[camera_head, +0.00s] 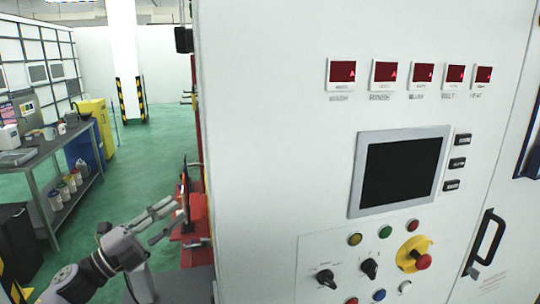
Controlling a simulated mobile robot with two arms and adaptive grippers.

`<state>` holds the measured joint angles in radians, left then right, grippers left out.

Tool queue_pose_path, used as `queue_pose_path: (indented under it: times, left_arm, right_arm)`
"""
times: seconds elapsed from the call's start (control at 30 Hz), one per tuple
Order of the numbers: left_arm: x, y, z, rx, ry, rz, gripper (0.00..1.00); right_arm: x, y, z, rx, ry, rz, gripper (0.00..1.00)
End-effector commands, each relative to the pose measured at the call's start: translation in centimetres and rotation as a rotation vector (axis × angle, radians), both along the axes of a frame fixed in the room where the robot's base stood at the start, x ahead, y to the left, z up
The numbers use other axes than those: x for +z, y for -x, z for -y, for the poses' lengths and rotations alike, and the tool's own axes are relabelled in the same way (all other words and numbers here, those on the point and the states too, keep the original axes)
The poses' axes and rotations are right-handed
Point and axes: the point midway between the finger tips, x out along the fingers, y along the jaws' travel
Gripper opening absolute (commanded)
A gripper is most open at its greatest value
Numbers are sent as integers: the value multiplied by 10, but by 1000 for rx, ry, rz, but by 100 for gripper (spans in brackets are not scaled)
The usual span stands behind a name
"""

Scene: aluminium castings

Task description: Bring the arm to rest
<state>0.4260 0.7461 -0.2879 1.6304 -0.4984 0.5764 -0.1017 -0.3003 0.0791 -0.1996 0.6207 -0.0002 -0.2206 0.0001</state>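My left arm comes in from the lower left, grey with a dark joint. Its gripper (174,214) points up and to the right, in front of the left edge of a white machine cabinet. Its two fingers look apart, with nothing seen between them. A thin dark upright piece and red parts (196,212) of the machine are just beyond the fingertips; I cannot tell whether they touch. My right gripper is not in view.
The white cabinet (270,180) fills the right side, with a dark screen (402,172), knobs, an emergency stop (422,261) and a black handle (485,243). A grey workbench (40,150) stands at the left. Green floor (140,160) lies free between them.

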Motion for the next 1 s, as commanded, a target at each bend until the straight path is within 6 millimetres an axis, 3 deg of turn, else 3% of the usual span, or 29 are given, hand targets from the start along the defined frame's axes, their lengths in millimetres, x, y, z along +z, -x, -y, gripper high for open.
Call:
queue_pose_path:
  times: [0.17,0.37,0.47,0.6,0.7,0.8,1.0]
  left_arm:
    - [-55,-1,5,212,284,-262,31]
    - [-142,28,-7,477,546,-633,31]
    - [-193,60,-11,613,650,-846,31]
    - [-259,126,-11,801,759,-1158,31]
    - [-293,176,-7,913,802,-1352,31]
    - [-314,219,-2,999,823,-1506,31]
    - [-336,290,9,1124,831,-1740,31]
  right_arm:
    - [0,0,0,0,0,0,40]
    - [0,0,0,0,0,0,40]
    - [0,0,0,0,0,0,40]
    - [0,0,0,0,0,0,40]
    - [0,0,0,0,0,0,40]
    - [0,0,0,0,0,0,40]
    - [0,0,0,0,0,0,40]
